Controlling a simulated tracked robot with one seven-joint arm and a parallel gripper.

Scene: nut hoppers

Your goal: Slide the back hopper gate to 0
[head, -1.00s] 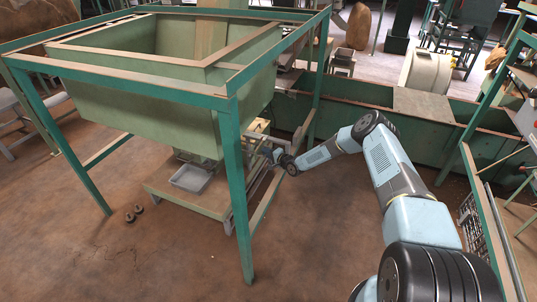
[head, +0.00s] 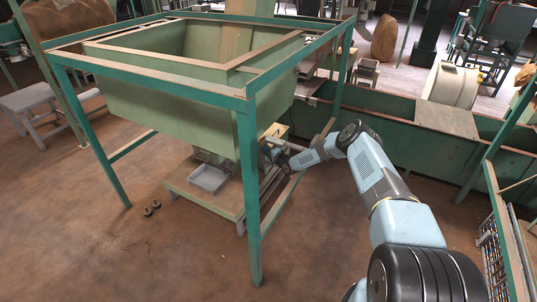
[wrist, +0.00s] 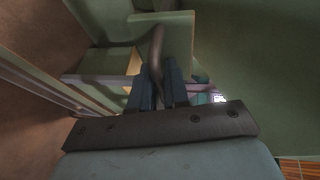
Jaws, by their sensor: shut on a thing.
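The green hopper (head: 170,107) hangs in a teal frame in the head view. My gripper (head: 270,153) is under its right side, behind the near frame leg. In the wrist view my gripper (wrist: 158,92) is shut on a dark curved handle (wrist: 156,50), which I take to be the back hopper gate's handle. The handle rises from between the fingers in front of a pale green plate (wrist: 178,36). The gate plate and any scale marks cannot be made out. A small white patch (wrist: 218,98) shows right of the fingers, unreadable.
A grey tray (head: 208,179) sits on a low stand (head: 222,201) under the hopper. The teal frame leg (head: 249,190) stands close to my arm. A long green trough (head: 400,145) runs behind it. Two small dark rings (head: 152,208) lie on the open floor.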

